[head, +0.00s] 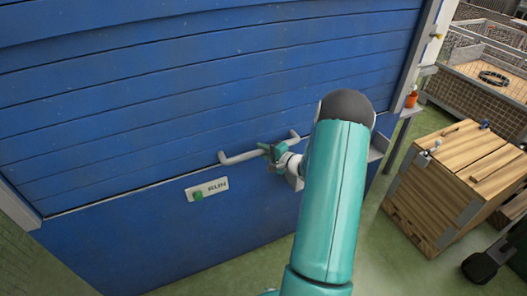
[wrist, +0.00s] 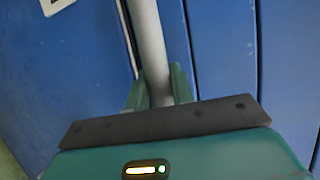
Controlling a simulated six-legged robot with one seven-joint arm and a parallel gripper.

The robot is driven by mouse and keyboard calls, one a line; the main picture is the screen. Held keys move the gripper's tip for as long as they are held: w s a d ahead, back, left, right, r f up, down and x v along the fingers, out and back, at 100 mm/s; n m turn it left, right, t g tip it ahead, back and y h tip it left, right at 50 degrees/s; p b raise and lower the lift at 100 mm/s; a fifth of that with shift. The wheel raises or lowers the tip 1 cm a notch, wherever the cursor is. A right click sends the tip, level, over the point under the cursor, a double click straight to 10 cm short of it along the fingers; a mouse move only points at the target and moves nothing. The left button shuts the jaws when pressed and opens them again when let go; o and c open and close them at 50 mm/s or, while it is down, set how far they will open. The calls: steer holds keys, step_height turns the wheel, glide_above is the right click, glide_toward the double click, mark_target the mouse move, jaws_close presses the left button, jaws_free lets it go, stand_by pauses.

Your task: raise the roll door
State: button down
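The roll door (head: 150,95) is a wall of blue horizontal slats filling the upper left of the head view. A grey bar handle (head: 240,156) runs along its lower part, bent at both ends. My gripper (head: 272,152) is at the right half of this handle. In the wrist view, the handle bar (wrist: 149,40) passes between the two green fingers (wrist: 158,90), which sit close against both its sides. The gripper looks shut on the bar. My arm hides part of the door at the right.
A plain blue panel (head: 150,240) lies below the slats, with a RUN plate (head: 218,187) and green button (head: 198,195). A wooden crate (head: 440,195) stands at the right, near a small shelf holding an orange bottle (head: 411,98). Green floor (head: 385,265) shows between.

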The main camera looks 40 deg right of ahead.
mark_target(264, 28)
step_height(264, 28, up, 44)
steer(key=shift+r, duration=0.2)
stand_by(0.3)
steer(key=c, duration=1.2)
jaws_free()
steer(key=shift+f, duration=0.1)
steer(key=v, duration=1.4)
steer(key=shift+w+a, duration=0.1)
